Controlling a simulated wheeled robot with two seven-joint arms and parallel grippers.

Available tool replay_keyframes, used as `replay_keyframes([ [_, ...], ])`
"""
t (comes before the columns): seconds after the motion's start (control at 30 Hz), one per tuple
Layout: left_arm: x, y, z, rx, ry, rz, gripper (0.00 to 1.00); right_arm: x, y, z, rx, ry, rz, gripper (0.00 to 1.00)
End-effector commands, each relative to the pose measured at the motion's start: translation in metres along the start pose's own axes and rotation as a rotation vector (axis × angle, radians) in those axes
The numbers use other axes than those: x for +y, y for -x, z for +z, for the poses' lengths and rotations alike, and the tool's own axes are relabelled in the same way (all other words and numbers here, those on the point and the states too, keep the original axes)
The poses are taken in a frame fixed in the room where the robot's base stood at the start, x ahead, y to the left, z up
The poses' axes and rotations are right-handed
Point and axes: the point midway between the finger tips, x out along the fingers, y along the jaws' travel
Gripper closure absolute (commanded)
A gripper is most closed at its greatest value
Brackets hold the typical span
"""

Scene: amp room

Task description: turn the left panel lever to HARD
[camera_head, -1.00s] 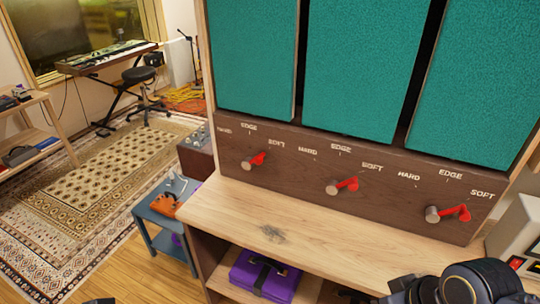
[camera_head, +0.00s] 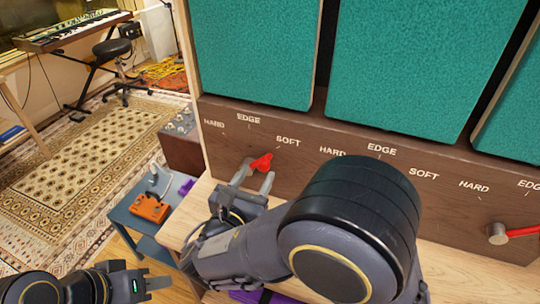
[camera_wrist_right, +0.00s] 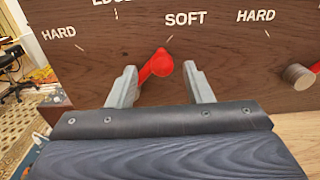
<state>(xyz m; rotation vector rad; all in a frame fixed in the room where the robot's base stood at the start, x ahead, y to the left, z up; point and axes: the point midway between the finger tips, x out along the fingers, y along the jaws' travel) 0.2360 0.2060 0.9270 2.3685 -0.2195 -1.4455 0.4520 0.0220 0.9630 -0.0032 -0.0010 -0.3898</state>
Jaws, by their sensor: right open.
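The left panel lever (camera_head: 261,163) is red and sits on the dark wooden panel below its HARD, EDGE and SOFT labels. In the right wrist view the lever (camera_wrist_right: 157,66) slants up to the right, towards the SOFT mark. My right gripper (camera_head: 253,176) is open at the lever. In the right wrist view its two fingertips (camera_wrist_right: 160,74) stand on either side of the red lever, with gaps visible. The lever's pivot is hidden in both views. My left gripper (camera_head: 152,284) is low at the left, away from the panel; its jaw opening is unclear.
The middle lever's grey hub (camera_wrist_right: 299,76) shows at the right wrist view's edge; my right arm hides it in the head view. The right lever (camera_head: 498,234) is further right. A wooden ledge (camera_head: 455,262) runs below.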

Motion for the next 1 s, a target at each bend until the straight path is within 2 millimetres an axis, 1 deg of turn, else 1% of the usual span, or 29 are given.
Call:
replay_keyframes([
  [0.2, 0.001, 0.003, -0.002, 0.001, 0.000, 0.000, 0.64, -0.002, -0.036, 0.001, 0.002, -0.001, -0.006, 0.54],
  [0.4, 0.002, 0.004, -0.002, 0.001, 0.000, 0.000, 0.64, -0.002, -0.062, 0.000, 0.003, -0.002, -0.005, 0.54],
  [0.53, 0.002, 0.005, -0.003, 0.001, 0.000, 0.000, 0.64, -0.002, -0.069, 0.000, 0.003, -0.002, -0.003, 0.54],
  [0.77, 0.002, 0.005, -0.002, 0.000, 0.000, 0.000, 0.64, -0.002, -0.070, -0.001, 0.004, -0.002, -0.002, 0.54],
  [0.8, 0.002, 0.005, -0.002, 0.000, 0.000, 0.000, 0.64, -0.002, -0.070, -0.001, 0.004, -0.002, -0.003, 0.55],
  [0.87, 0.002, 0.005, -0.002, 0.000, 0.000, 0.000, 0.64, -0.002, -0.070, -0.001, 0.004, -0.002, -0.003, 0.63],
  [1.0, 0.002, 0.005, -0.002, 0.000, 0.000, 0.000, 0.64, -0.002, -0.070, -0.001, 0.004, -0.002, -0.003, 0.81],
])
